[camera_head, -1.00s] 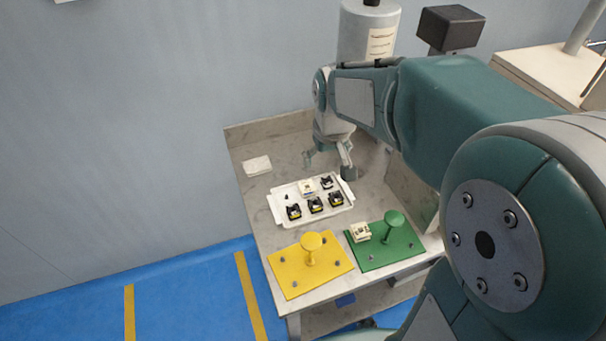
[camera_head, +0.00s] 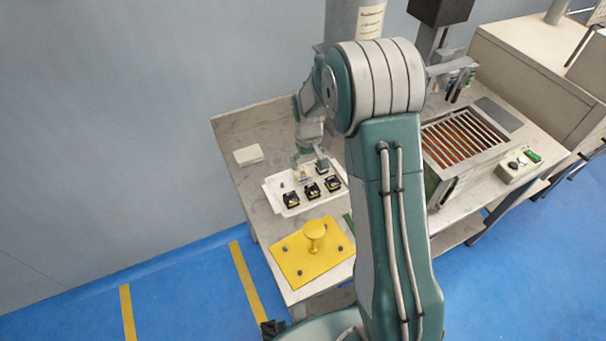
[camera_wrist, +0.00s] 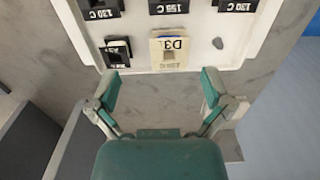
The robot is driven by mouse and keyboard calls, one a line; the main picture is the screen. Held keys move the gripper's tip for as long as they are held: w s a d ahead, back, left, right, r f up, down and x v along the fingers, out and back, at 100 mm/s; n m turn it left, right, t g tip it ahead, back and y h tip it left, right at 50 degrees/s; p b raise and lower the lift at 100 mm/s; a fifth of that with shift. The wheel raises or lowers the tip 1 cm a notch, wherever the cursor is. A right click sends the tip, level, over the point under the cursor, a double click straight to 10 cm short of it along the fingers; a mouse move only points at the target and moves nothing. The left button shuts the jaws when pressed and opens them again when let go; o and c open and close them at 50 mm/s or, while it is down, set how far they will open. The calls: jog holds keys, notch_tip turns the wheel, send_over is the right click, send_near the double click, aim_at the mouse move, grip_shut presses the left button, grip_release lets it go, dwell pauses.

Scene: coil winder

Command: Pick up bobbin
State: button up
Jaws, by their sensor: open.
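A cream bobbin (camera_wrist: 171,49) marked "D3" sits in the white tray (camera_wrist: 252,32), just ahead of my gripper (camera_wrist: 162,88) in the wrist view. My gripper is open, its two fingers apart, with the cream bobbin lying between and beyond the fingertips. A black bobbin (camera_wrist: 117,51) sits left of the cream one, and several more black bobbins show along the top edge. In the head view my gripper (camera_head: 310,164) is over the tray's far side, and the cream bobbin (camera_head: 304,174) is partly hidden beneath it. Nothing is held.
A yellow plate (camera_head: 292,266) with a round-topped post stands in front of the tray. The green plate (camera_head: 349,222) is mostly hidden behind my arm. A white block (camera_head: 248,155) lies at the table's back left. A slatted machine (camera_head: 465,138) stands to the right.

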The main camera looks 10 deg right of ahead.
aim_at(303, 175)
jog(key=f, duration=0.2)
jog(key=a+f, duration=0.1)
jog(key=f, duration=0.3)
jog(key=shift+w+a, duration=0.2)
jog(key=shift+w, duration=0.05)
jog(key=shift+d+f, duration=0.1)
jog(key=c, duration=1.2)
